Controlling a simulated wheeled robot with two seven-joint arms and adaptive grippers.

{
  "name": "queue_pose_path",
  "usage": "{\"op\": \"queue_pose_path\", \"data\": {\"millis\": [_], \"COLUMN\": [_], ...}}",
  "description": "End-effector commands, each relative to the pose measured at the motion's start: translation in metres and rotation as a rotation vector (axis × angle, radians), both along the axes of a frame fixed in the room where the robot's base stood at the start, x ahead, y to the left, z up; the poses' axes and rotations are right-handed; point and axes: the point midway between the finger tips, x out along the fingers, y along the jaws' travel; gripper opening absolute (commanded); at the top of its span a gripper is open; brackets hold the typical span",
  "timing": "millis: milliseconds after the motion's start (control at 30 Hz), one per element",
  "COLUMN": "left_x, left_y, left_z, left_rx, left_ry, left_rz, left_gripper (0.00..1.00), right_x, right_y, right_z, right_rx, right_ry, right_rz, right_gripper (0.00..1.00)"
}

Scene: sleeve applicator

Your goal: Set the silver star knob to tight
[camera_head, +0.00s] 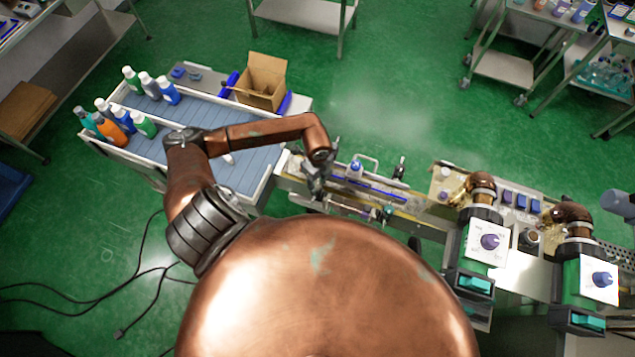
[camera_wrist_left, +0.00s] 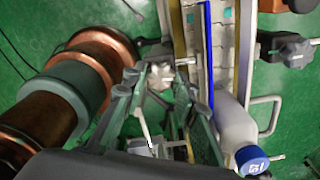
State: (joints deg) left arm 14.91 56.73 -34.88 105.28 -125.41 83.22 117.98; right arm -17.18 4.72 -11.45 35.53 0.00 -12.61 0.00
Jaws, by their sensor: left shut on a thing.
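The silver star knob (camera_wrist_left: 160,77) shows in the left wrist view, beside the near rail of the narrow conveyor (camera_wrist_left: 194,60). My left gripper (camera_wrist_left: 158,92) has its green-grey fingers on either side of the knob and is shut on it. In the head view my left gripper (camera_head: 318,182) reaches down at the left end of the conveyor, and I cannot make out the knob there. The tight mark and the knob's setting cannot be read. My right gripper is not in view.
A white bottle with a blue cap (camera_wrist_left: 237,128) stands on the conveyor close to my left gripper. A dark star knob (camera_wrist_left: 294,50) is on the far side. Several bottles (camera_head: 114,130) stand on the blue-topped table at left, near an open cardboard box (camera_head: 262,80). Dial boxes (camera_head: 487,242) stand at right.

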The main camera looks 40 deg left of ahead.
Motion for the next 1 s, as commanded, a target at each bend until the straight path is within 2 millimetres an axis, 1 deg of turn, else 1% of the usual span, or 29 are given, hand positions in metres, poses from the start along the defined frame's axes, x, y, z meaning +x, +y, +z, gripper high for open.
{"op": "queue_pose_path", "data": {"millis": [267, 467, 1000], "left_x": [0.001, 0.001, 0.001], "left_y": [0.000, 0.001, 0.001], "left_z": [-0.001, -0.002, -0.003], "left_rx": [0.000, 0.002, 0.002], "left_ry": [-0.001, -0.002, -0.003], "left_rz": [-0.040, -0.147, -0.642], "left_gripper": [0.02, 0.02, 0.02], "right_x": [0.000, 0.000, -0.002], "right_y": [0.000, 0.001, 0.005], "right_z": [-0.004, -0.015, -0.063], "right_rx": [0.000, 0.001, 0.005], "right_ry": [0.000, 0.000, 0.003], "right_rz": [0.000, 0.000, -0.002], "right_gripper": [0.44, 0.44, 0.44]}}
